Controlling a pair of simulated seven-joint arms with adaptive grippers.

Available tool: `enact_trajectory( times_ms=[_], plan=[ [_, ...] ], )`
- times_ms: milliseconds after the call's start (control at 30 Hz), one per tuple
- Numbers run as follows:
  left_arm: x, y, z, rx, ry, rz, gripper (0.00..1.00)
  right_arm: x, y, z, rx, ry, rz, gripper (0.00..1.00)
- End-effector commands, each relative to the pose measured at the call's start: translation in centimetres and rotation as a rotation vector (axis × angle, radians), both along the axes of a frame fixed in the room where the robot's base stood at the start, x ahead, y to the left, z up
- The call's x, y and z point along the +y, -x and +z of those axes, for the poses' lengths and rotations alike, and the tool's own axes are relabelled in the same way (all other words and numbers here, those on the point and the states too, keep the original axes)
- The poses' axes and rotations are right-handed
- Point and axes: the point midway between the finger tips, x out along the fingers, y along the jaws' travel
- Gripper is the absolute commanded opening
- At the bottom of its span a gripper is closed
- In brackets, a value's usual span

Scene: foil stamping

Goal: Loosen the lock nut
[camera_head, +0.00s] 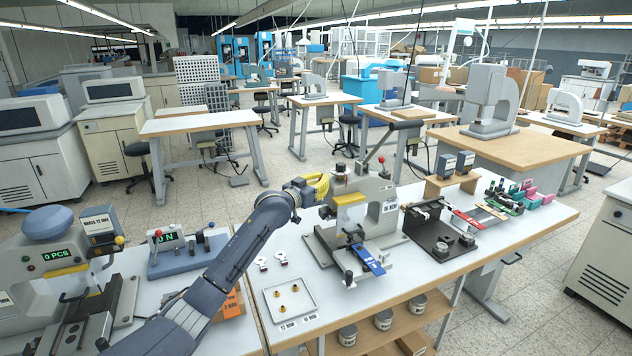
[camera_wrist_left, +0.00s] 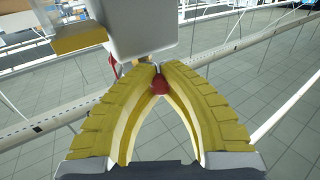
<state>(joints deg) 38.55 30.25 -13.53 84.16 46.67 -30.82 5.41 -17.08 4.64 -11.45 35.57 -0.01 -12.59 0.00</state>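A grey foil-stamping press (camera_head: 385,215) with a yellow strip on its head stands on the bench in the middle. My left gripper (camera_head: 325,185), with yellow ribbed fingers, reaches the left side of the press head. In the left wrist view the fingertips (camera_wrist_left: 158,68) come together just under the pale press head (camera_wrist_left: 140,28). A small red knob (camera_wrist_left: 160,85) sits between the fingers at the tips, and they look closed on it. I cannot tell for sure which part is the lock nut; the fingers may hide it. My right gripper is not in view.
A white tray (camera_head: 272,317) with small brass pieces lies at the front. A blue plate (camera_head: 368,260) sits at the press bed. A black fixture (camera_head: 437,240) stands to the right, with small blocks beyond it. Another press (camera_head: 40,270) stands at the left.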

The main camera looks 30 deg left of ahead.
Motion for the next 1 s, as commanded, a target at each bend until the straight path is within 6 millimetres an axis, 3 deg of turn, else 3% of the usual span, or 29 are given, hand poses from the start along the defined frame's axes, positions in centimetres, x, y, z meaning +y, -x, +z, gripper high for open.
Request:
enact_trajectory(
  times_ms=[33,133,467,767,1000],
  plan=[
    [0.4,0.1,0.9,-0.015,0.002,0.005,0.0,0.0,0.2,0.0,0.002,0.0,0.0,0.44],
    [0.5,0.1,1.0,-0.017,0.002,0.005,0.0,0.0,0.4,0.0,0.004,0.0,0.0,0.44],
    [0.3,0.0,0.6,-0.011,0.002,0.002,0.39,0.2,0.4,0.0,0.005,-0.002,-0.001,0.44],
    [0.2,0.2,0.4,-0.007,0.001,0.001,0.4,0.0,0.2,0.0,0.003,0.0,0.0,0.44],
    [0.6,2.3,0.3,-0.006,0.0,0.0,0.4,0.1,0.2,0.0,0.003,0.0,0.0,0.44]
  ],
)
